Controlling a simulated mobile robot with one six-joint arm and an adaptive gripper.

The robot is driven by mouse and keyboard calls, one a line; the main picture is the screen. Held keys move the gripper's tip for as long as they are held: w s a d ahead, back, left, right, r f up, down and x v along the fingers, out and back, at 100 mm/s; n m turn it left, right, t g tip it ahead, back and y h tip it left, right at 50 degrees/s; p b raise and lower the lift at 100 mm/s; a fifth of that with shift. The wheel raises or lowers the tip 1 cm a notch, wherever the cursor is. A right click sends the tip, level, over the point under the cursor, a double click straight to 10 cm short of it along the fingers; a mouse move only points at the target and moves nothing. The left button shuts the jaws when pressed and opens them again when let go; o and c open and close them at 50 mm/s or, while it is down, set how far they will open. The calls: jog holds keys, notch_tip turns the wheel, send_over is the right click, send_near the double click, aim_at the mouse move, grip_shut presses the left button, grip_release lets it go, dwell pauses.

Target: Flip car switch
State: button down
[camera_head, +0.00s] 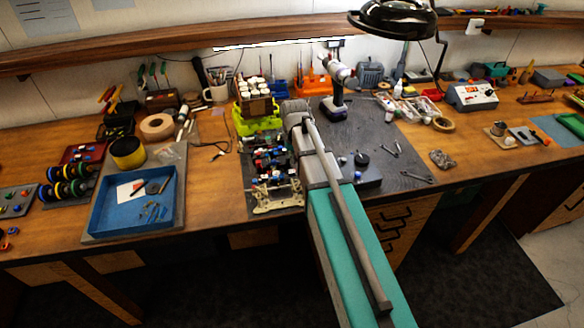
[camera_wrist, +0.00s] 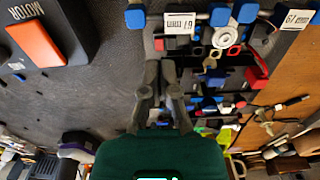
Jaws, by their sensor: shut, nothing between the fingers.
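The RC car chassis (camera_head: 268,158), with its body open and parts showing, is on the dark mat left of my arm in the head view. In the wrist view its electronics and blue-ended parts (camera_wrist: 220,15) fill the upper right. A dark box (camera_wrist: 60,15) marked MOTOR carries an orange rocker switch (camera_wrist: 36,43) at upper left. I cannot make out a switch on the chassis. My gripper (camera_wrist: 160,64) is shut and empty, its fingertips just left of the chassis in the picture. Whether they touch anything is unclear. In the head view my arm hides the fingers.
A blue tray (camera_head: 100,222) is at left. An overhead lamp (camera_head: 394,18) hangs above. The mat's right side (camera_head: 405,160) holds a few small tools.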

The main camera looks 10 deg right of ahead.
jog(key=shift+r+p, duration=1.4)
jog(key=shift+r, duration=0.25)
